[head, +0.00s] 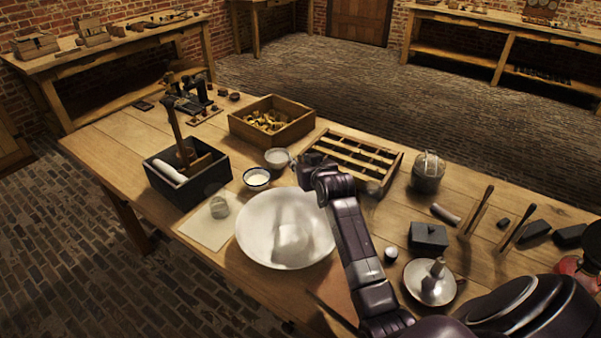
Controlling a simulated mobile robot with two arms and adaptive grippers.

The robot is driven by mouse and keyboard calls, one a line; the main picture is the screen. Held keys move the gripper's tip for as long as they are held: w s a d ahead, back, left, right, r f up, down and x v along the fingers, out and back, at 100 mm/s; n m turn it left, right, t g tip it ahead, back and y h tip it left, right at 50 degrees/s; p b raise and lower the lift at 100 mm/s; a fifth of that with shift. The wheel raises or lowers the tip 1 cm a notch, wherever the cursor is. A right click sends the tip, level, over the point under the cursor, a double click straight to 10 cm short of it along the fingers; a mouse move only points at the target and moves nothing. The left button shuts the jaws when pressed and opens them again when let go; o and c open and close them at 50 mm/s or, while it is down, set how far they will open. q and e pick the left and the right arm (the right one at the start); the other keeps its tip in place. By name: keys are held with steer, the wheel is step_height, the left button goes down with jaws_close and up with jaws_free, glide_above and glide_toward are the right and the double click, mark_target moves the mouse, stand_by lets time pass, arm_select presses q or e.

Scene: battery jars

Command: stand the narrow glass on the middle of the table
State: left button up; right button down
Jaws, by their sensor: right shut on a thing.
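My right gripper (297,162) is shut at the back middle of the table, beyond the large white bowl. A small clear glass (278,158) with a pale look inside is at its fingertips, upright as far as I can see; it appears to be the narrow glass. The fingers partly hide where they meet it, and I cannot tell whether its base touches the table. Another clear glass (219,207) is on a pale sheet at the left. A faint clear vessel (375,188) is right of my wrist. My left gripper is out of view.
The white bowl (260,243) fills the middle of the table (345,270). Around it are a small white-filled cup (257,178), a dark box (195,190), a wooden crate (295,128), a divided tray (392,163), a lidded jar (428,177) and a candle dish (415,275).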

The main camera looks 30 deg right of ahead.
steer(key=shift+f, duration=2.05)
steer(key=shift+f, duration=0.15)
steer(key=c, duration=1.5)
jaws_free()
steer(key=shift+c, duration=0.2)
steer(key=shift+s, duration=0.15)
steer(key=v, duration=1.2)
